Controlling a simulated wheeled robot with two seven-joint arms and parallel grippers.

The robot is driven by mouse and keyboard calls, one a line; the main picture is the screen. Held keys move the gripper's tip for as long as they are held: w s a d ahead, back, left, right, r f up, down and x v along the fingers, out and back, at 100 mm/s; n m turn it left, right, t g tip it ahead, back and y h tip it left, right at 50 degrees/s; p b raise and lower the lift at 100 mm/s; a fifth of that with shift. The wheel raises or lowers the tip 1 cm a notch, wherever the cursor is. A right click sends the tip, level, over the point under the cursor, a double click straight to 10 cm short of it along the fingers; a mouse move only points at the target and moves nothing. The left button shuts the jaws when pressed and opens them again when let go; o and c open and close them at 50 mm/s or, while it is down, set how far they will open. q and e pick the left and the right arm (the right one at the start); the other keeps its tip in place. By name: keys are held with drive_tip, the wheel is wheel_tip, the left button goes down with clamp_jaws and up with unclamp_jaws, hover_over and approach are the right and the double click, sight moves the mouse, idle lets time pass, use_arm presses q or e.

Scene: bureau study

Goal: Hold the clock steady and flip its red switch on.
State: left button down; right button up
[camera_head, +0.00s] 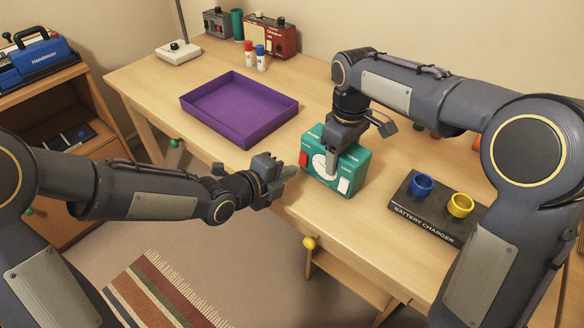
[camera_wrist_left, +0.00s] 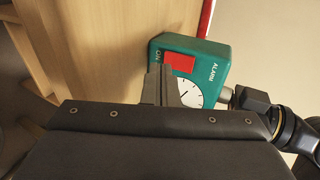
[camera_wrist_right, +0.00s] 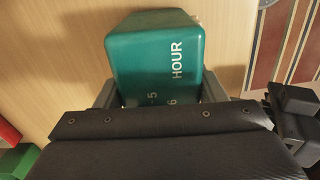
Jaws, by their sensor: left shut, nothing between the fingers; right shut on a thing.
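The teal clock (camera_head: 349,172) stands on the desk near its front edge, with a white dial (camera_head: 322,161) facing front. My right gripper (camera_head: 336,140) is shut on the clock from above; the clock's top (camera_wrist_right: 150,45) fills the right wrist view. My left gripper (camera_head: 290,172) is shut and empty, just in front of the clock's face. In the left wrist view its fingertips (camera_wrist_left: 162,82) are close to the red switch (camera_wrist_left: 180,62); contact is unclear.
A purple tray (camera_head: 215,131) lies left of the clock. Bottles, boxes and a lamp base (camera_head: 178,51) stand at the back.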

sight(303, 160)
use_arm(q)
drive_tip(key=shift+w+d+f, duration=0.1)
drive_tip(key=shift+w+d, duration=0.55)
drive_tip(key=shift+w+d+f, duration=0.1)
drive_tip(key=shift+w+d, duration=0.1)
drive_tip(key=shift+d, duration=0.05)
drive_tip(key=shift+r, duration=0.9)
